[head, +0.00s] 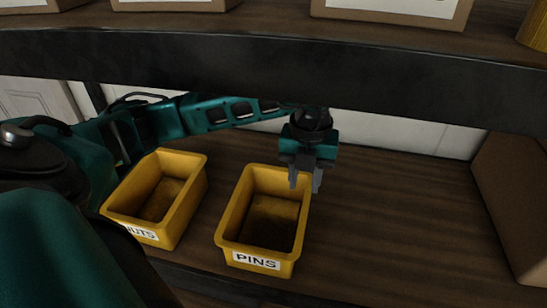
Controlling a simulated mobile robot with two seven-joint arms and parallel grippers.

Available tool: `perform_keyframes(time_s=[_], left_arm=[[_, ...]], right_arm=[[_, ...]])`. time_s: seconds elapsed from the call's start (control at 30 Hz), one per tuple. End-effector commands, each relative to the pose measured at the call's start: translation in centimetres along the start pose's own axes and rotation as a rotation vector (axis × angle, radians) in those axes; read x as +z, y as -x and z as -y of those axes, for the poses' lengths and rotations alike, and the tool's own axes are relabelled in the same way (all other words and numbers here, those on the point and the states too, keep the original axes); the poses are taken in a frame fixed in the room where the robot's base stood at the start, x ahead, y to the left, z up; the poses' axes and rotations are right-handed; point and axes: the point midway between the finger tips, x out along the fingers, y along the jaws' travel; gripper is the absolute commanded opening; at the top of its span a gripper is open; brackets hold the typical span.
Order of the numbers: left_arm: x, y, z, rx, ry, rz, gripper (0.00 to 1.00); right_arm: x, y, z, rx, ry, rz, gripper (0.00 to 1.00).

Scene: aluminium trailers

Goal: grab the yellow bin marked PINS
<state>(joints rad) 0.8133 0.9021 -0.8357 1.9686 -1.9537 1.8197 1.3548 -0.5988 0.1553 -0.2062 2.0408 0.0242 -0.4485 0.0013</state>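The yellow bin marked PINS (256,252) sits upright on the wooden shelf, its label facing me. It looks empty inside. My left gripper (305,180) points down at the bin's back right corner. Its two fingers are apart with nothing seen between them but possibly the rim. One finger overlaps the bin's back right corner in the picture and the other is just right of the bin. I cannot tell if they touch it. My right gripper is not in view.
A second yellow bin, marked NUTS (153,235), stands to the left, partly hidden by my arm. A dark shelf beam (280,75) crosses above, with boxes (395,8) on the upper shelf. A cardboard box (515,210) stands far right. The shelf between is clear.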

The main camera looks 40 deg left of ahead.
Motion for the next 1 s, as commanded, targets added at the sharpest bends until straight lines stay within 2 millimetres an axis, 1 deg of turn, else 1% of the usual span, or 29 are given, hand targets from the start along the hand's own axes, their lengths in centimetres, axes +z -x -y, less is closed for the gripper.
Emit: perform_keyframes(time_s=[0.03,0.1,0.2,0.3,0.4,0.57,0.67,0.83,0.9,1.0], left_arm=[[-0.1,-1.1,-0.1,0.007,0.003,-0.003,0.34],[-0.1,-2.5,-0.1,0.006,0.002,-0.004,0.34],[-0.1,-4.4,-0.1,0.004,0.000,-0.005,0.34],[-0.1,-5.8,0.0,0.002,0.000,-0.004,0.34],[-0.1,-6.7,0.0,0.000,-0.002,-0.004,0.34],[-0.1,-7.5,0.0,0.001,-0.002,-0.004,0.34],[0.0,-8.7,0.1,0.000,-0.001,-0.005,0.34],[0.0,-11.3,0.1,0.000,-0.003,-0.006,0.34],[0.1,-12.0,0.1,-0.001,-0.003,-0.005,0.34],[0.1,-12.2,0.1,-0.001,-0.003,-0.003,0.34]], right_arm=[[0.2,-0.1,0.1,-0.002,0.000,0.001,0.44],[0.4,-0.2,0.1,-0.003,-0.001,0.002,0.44],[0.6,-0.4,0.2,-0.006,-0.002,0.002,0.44],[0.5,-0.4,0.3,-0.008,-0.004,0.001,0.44],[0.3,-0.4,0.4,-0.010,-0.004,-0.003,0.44],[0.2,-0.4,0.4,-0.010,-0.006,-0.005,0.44],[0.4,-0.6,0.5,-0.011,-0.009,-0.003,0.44],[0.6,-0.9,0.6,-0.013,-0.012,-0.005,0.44],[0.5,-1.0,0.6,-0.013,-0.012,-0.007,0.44],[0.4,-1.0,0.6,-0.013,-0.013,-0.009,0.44]])
